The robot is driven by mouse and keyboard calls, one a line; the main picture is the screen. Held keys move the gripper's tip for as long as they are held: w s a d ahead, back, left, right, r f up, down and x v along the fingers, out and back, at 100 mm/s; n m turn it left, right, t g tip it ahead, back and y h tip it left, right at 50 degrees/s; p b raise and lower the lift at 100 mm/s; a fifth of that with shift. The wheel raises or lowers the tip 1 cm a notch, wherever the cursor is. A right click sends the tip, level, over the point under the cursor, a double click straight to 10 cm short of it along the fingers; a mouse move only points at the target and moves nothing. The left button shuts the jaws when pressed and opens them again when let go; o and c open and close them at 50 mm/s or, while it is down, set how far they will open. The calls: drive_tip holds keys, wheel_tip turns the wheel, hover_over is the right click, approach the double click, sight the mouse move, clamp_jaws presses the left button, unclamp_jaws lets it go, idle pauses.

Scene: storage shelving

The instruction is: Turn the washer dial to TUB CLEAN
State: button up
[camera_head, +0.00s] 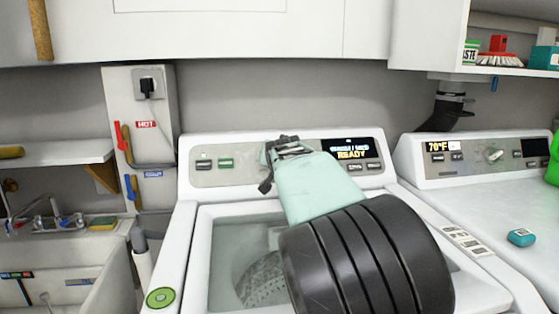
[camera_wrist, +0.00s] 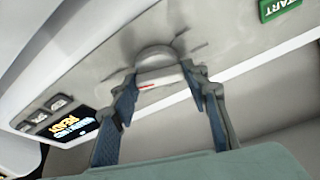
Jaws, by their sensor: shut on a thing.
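The washer (camera_head: 187,225) stands in the middle of the head view, with a grey control panel (camera_head: 240,150) along its back. Its display (camera_head: 350,150) reads READY under a smaller line I cannot read surely. The dial (camera_wrist: 158,78) is a pale round knob with a red mark, seen in the wrist view. My gripper (camera_wrist: 160,75) is shut on it, one finger on each side. In the head view my gripper (camera_head: 284,147) reaches the panel between the green button and the display and hides the dial. I cannot read any TUB CLEAN label.
A second machine (camera_head: 425,180) with its own knob stands at the right, with a small teal object (camera_head: 521,237) on top. A sink (camera_head: 50,245) is at the left. White cabinets (camera_head: 200,30) hang above the washer.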

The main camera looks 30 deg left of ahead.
drive_tip(key=shift+a+m+h, duration=0.1)
drive_tip(key=shift+m+h, duration=0.4)
drive_tip(key=shift+m, duration=0.7)
drive_tip(key=o, duration=1.2)
drive_tip(key=shift+c, duration=0.2)
drive_tip(key=v, duration=1.2)
drive_tip(key=shift+s, duration=0.15)
drive_tip(key=shift+f, duration=0.1)
